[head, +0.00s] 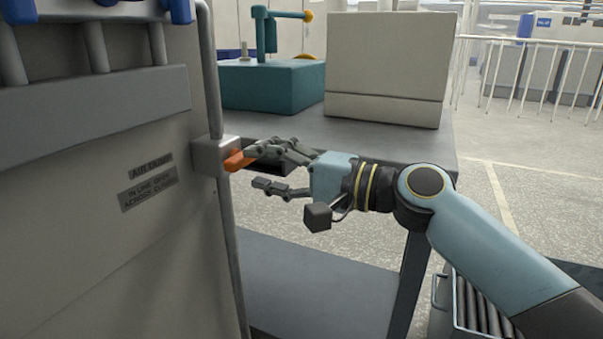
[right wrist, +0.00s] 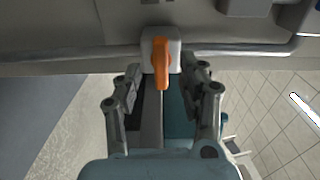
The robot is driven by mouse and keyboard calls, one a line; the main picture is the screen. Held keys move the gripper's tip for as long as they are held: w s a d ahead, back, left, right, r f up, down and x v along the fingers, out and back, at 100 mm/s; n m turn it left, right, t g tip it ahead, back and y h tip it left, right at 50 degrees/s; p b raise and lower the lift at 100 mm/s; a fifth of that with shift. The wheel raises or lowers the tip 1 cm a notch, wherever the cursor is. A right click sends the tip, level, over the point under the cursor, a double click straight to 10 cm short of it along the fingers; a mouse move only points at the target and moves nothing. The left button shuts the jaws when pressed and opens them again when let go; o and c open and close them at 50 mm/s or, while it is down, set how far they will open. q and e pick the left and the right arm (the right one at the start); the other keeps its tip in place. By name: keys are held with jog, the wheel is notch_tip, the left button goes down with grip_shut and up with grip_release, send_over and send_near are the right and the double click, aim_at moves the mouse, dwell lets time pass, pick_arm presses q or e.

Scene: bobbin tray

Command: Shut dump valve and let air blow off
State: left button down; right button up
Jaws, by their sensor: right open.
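The dump valve is a small grey block (head: 209,156) on the edge of a tall grey cabinet, with an orange lever (head: 236,161). A label plate (head: 150,193) beside it seems to read in line open, across closed. My right gripper (head: 262,170) is open at the lever, its upper finger overlapping the lever's end in the head view. In the right wrist view the orange lever (right wrist: 162,62) points from the block (right wrist: 152,38) toward my palm, between the two spread fingers. I cannot tell whether a finger touches it. My left gripper is not in view.
A grey bench (head: 370,142) behind my right arm holds a teal machine (head: 270,85) and a large beige box (head: 388,65). A lower shelf (head: 310,290) is below. A roller conveyor (head: 475,305) is at lower right. Open floor lies right of the bench.

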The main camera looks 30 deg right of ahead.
jog(key=v, duration=0.8)
jog(key=shift+s+d, duration=0.1)
